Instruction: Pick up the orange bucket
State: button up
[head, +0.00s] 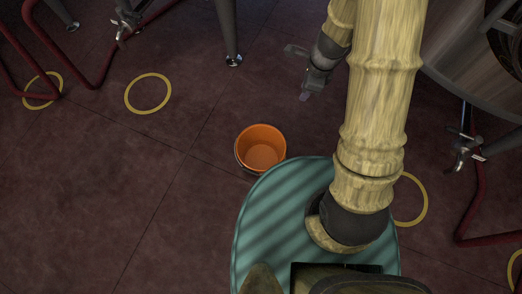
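The orange bucket (261,149) stands upright on the dark red floor, near the middle of the head view. Its open top faces up and its inside looks empty. The near edge of my green base covers a little of its lower side. My gripper (304,97) hangs above the floor, up and to the right of the bucket, and is apart from it.
Yellow rings (148,93) mark the floor at left and right. Metal tank legs (229,35) stand at the back. A steel tank (475,75) and red hoses (478,205) are at the right, more hoses at the upper left. The floor left of the bucket is clear.

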notch_tip(320, 180, down, 33)
jog(key=w+a+m+b, duration=0.1)
jog(key=w+m+b, duration=0.1)
jog(key=m+b, duration=1.1)
jog(key=b, duration=0.4)
jog(key=shift+g, duration=0.4)
jog(key=shift+a, duration=0.1)
jog(key=b, duration=1)
send_over(281, 147)
jog(key=d, duration=0.1)
jog(key=f, duration=1.2)
jog(key=shift+w+f, duration=0.1)
jog(key=shift+w, duration=0.15)
jog(key=f+b, duration=0.4)
jog(key=f, duration=0.1)
jog(key=shift+a+f+b, duration=0.1)
jog(key=shift+a+b, duration=0.3)
